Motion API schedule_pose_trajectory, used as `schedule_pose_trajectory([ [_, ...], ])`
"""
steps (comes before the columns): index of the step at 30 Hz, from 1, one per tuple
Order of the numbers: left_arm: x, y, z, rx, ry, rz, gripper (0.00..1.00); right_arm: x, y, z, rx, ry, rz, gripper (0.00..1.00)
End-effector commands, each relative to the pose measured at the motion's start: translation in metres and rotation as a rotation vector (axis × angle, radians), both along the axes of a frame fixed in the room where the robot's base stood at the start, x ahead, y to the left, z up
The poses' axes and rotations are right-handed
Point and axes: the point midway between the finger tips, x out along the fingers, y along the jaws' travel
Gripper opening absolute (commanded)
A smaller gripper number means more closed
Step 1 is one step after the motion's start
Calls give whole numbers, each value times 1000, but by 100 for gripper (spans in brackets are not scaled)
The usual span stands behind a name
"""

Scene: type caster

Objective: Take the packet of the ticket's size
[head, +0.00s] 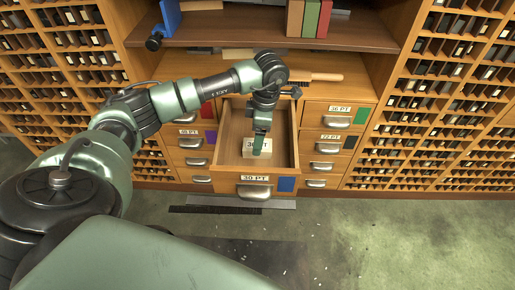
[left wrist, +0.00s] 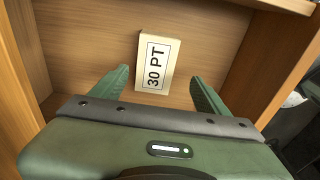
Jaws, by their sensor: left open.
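A pale packet (head: 249,154) lies in the open middle drawer (head: 228,166), whose front label reads 30 PT beside a blue patch. In the left wrist view the packet (left wrist: 155,62) shows a printed label reading 30 PT. My left gripper (head: 262,147) reaches down into the drawer over the packet. In the left wrist view the gripper (left wrist: 160,76) has its two fingers spread, with the packet lying between and beyond the tips; I see no grip on it. My right gripper is out of view. I cannot make out a ticket.
Shut labelled drawers stand on both sides, among them a 36 PT drawer (head: 341,113) and a 72 PT drawer (head: 329,141). A wooden-handled brush (head: 317,77) lies on the counter above. Books (head: 309,18) stand on the shelf.

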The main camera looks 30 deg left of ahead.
Motion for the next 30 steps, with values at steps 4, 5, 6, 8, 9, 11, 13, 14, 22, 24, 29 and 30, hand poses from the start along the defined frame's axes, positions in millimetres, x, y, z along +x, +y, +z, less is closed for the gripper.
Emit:
schedule_pose_trajectory([
  [4, 3, 2, -22, -1, 3, 2, 75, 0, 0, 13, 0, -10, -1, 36],
  [5, 5, 2, -27, -1, 3, 2, 75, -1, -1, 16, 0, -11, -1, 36],
  [6, 6, 3, -33, 0, 1, 1, 75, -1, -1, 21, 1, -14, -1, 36],
  [8, 6, 4, -41, 0, 2, 2, 75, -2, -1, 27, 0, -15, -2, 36],
  [9, 5, 4, -46, 0, 2, 2, 75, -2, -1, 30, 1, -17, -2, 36],
  [11, 6, 5, -50, 0, 0, 1, 75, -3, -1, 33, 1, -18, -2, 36],
  [13, 6, 5, -53, 0, -1, 1, 75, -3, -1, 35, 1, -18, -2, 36],
  [14, 6, 5, -53, 0, -1, 1, 75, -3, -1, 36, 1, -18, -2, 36],
  [22, 6, 5, -53, 1, -1, 1, 50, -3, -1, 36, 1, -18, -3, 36],
  [24, 6, 5, -53, 1, -1, 1, 31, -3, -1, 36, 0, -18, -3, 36],
  [29, 6, 5, -52, 1, -1, 1, 0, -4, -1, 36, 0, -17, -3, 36],
  [30, 6, 5, -52, 1, -1, 1, 0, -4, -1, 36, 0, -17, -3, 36],
])
